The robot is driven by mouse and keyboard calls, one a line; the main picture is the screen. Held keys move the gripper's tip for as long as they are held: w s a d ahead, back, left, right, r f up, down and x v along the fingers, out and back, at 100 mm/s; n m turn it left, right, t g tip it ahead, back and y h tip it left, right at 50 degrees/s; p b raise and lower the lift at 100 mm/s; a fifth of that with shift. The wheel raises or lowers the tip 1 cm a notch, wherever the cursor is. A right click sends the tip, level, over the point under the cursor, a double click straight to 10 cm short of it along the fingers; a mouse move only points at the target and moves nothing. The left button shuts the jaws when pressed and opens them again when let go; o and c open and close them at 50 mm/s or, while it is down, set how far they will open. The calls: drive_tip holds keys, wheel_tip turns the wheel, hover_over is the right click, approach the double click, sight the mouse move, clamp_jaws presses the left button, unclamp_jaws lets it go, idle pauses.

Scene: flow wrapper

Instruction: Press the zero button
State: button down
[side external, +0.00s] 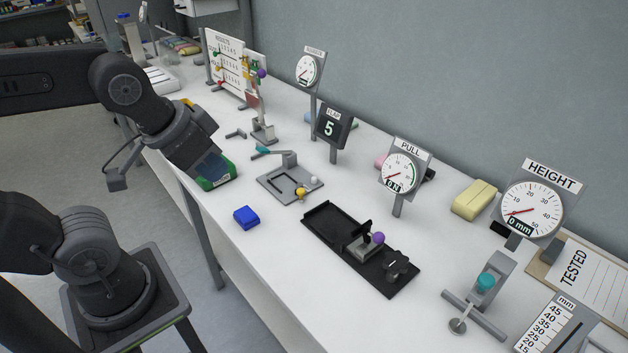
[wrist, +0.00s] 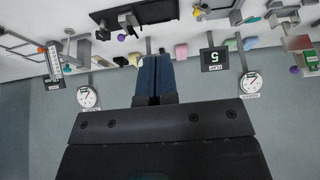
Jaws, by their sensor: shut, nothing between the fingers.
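No button marked zero can be read in either view. The PULL gauge (side external: 399,174) shows 0 N, and the HEIGHT gauge (side external: 530,210) shows 0 mm. A teal knob (side external: 487,281) sits on a grey stand in front of the HEIGHT gauge. My gripper (side external: 214,172) is at the left edge of the bench in the side view, well away from both gauges, and overlaps a green box there. In the wrist view my gripper (wrist: 154,58) has its blue fingers together with nothing between them. The PULL gauge seems hidden behind them; the HEIGHT gauge (wrist: 88,97) is at left.
A display reading 5 (side external: 329,129) stands behind a grey fixture (side external: 287,186). A black tray (side external: 329,228) with a purple knob (side external: 378,238) lies mid-bench. A blue block (side external: 246,217) lies near the front edge. A yellow block (side external: 475,199) sits between the gauges.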

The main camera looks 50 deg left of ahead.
drive_tip(key=w+d+n+h, duration=0.2)
drive_tip(key=w+n+h, duration=0.15)
drive_tip(key=w, duration=0.55)
drive_tip(key=n+t, duration=0.3)
drive_tip(key=n, duration=1.6)
hover_over(314, 179)
wheel_tip(314, 179, down, 13)
drive_tip(key=shift+r, duration=0.1)
drive_tip(key=shift+f, duration=4.35)
